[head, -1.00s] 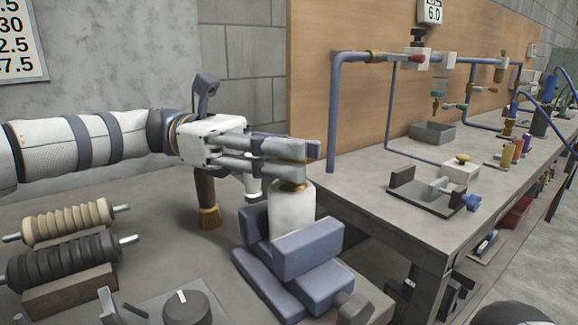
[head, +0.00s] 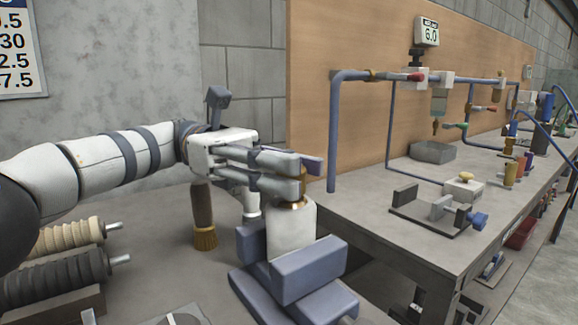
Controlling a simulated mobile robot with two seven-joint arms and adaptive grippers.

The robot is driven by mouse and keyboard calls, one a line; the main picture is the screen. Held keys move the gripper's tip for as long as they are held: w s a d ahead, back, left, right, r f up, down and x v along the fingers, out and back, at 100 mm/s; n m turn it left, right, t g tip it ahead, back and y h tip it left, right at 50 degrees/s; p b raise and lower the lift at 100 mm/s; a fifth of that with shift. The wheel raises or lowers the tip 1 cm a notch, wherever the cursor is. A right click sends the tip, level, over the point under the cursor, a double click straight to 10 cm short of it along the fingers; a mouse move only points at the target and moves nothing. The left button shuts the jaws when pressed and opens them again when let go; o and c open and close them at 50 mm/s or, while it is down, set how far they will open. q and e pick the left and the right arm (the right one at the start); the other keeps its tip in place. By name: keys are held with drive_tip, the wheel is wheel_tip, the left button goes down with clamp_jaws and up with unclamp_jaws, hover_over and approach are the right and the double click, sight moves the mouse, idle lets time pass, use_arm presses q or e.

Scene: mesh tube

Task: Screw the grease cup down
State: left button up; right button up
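The brass grease cup (head: 302,184) is on top of a white block (head: 291,230) and is mostly hidden by my fingers; a brass ring shows at its foot. The block stands upright between the blue jaws of a vise (head: 308,270). My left gripper (head: 299,173) reaches in level from the left. Its two fingers lie on either side of the cup and appear closed on it; the contact itself is partly hidden. The cup's thread is not visible. My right gripper is not in view.
A brush (head: 204,220) stands behind the vise on the left. Ribbed rollers (head: 55,275) lie at the lower left. A second bench (head: 400,222) with blue pipes, a grey tray (head: 432,152) and a small clamp fixture (head: 438,212) is at the right.

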use_arm(q)
drive_tip(key=o, duration=0.4)
drive_tip(key=shift+f, duration=0.15)
